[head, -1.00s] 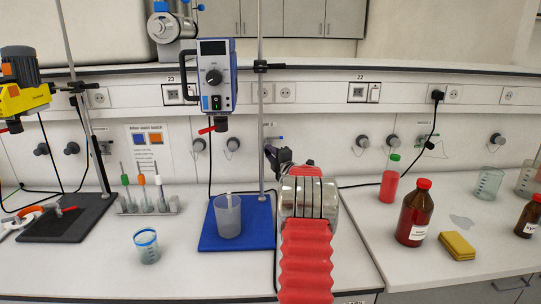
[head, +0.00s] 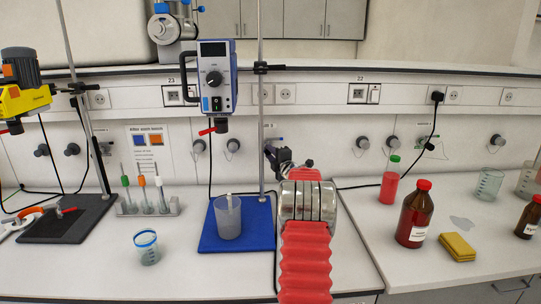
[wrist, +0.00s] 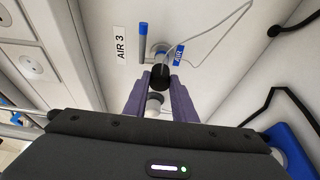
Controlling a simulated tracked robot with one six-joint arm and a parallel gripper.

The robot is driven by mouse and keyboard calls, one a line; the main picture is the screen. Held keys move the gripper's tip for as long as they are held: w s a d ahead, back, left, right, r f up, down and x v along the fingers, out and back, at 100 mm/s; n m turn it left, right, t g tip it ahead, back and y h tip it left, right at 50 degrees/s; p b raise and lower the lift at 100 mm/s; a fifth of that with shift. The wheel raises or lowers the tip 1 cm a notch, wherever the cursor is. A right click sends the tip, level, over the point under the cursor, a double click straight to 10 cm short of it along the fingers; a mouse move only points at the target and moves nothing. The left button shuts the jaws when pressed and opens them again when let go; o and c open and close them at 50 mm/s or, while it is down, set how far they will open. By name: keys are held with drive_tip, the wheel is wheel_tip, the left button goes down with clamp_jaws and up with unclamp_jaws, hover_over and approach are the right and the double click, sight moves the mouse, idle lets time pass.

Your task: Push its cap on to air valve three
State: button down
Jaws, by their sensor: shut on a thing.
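Air valve three (wrist: 160,50) is on the wall beside the label "AIR 3" in the wrist view, with a blue handle (wrist: 143,42) and a blue "AIR" tag. My gripper (wrist: 159,86) has its two purple fingers shut on the cap (wrist: 161,76), a dark cylinder with a pale round part behind it. The cap is in line with the valve and overlaps its front in this view. I cannot tell whether they touch. In the head view my gripper (head: 272,153) is at the wall below the valve's label, and my arm hides most of the cap.
A thin metal stand rod (head: 261,100) rises just left of my gripper. Red-capped bottles stand at right.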

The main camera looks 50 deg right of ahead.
drive_tip(key=c, duration=1.4)
unclamp_jaws()
drive_tip(key=v, duration=1.3)
drive_tip(key=shift+s+a, duration=0.1)
drive_tip(key=shift+s, duration=0.25)
